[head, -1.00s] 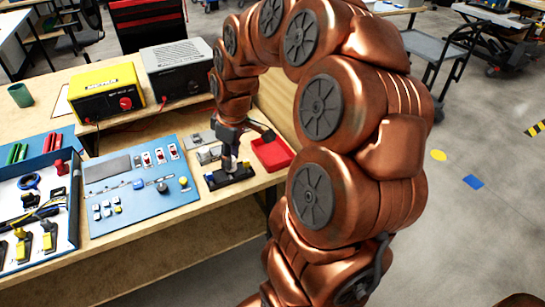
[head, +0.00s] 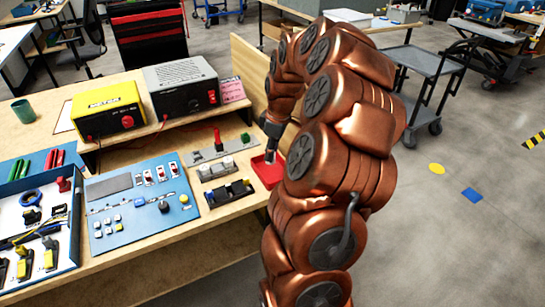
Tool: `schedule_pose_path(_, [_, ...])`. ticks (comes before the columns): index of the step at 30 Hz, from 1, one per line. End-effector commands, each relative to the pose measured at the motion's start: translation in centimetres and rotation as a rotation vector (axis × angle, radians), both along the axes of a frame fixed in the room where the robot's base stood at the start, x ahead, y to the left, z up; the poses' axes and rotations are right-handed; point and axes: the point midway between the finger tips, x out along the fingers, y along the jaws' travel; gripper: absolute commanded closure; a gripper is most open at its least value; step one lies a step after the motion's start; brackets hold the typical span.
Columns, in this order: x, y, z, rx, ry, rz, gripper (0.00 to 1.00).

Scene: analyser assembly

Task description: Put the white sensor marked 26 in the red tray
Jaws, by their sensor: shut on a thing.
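My gripper (head: 271,143) points down over the red tray (head: 276,181) at the right end of the bench, partly beside my own arm. It is shut on a small sensor (head: 270,157), which shows only as a tiny pale and dark piece under the fingertips. Its marking is too small to read, and I cannot tell whether it touches the tray floor. My arm covers the tray's right side.
A grey plate with a red piece (head: 218,138) and a green piece (head: 245,138) lies behind. A blue panel (head: 135,222) is to the left. Yellow (head: 108,105) and grey (head: 182,88) power units stand on the shelf. A wooden side board (head: 249,75) rises behind the tray.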

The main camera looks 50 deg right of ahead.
Motion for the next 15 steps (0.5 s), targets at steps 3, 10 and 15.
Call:
schedule_pose_path(3, [0.0,-0.5,-0.1,0.0,0.001,-0.001,1.0])
schedule_pose_path(10, [-0.1,-0.4,-2.3,0.003,0.004,0.0,1.0])
schedule_pose_path(15, [0.1,-0.5,-3.5,-0.002,-0.003,-0.001,1.0])
